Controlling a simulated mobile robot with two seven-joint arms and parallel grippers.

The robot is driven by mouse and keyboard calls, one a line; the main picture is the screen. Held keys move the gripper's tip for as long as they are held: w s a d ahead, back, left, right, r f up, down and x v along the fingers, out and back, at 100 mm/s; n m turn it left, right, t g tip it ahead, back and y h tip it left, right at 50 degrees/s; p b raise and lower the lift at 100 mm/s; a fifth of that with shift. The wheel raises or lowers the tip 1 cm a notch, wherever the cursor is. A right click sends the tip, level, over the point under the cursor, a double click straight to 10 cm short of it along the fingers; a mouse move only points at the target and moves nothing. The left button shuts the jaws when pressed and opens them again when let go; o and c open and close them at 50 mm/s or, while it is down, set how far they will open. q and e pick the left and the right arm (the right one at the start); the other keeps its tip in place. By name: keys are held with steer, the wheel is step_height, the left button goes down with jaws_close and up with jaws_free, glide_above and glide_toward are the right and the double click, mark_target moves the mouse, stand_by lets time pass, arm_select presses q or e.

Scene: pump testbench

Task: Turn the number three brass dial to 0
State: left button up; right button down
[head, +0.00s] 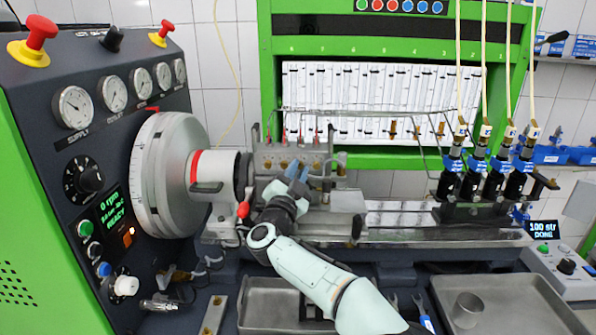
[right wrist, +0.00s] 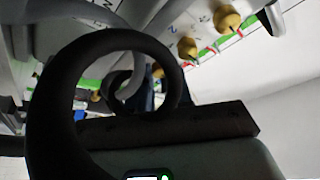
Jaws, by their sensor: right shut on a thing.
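Small brass dials sit in a row on the grey pump block (head: 262,160) in the middle of the head view. In the right wrist view, two brass dials show clearly, an outer dial (right wrist: 228,18) and a second dial (right wrist: 187,47). A third dial (right wrist: 158,72) is partly hidden behind my gripper's dark ring. My left gripper is not in view.
A large grey graduated wheel (head: 172,175) and a dark gauge panel (head: 95,135) stand at left. Black injectors (head: 475,180) stand at right of the bench. Metal trays (head: 520,305) lie in front, one holding a cup (head: 467,310). A small display (head: 544,229) reads DONE.

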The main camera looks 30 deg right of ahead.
steer(key=shift+m+g, duration=0.4)
steer(key=shift+m, duration=0.4)
steer(key=c, duration=1)
jaws_free()
steer(key=shift+c, duration=0.2)
steer(key=shift+a, duration=0.1)
steer(key=b+v, duration=0.1)
steer(key=v, duration=1.2)
steer(key=shift+f+b, duration=0.15)
steer(key=shift+b, duration=0.25)
steer(key=shift+s+a+f, duration=0.1)
steer(key=shift+a, duration=0.05)
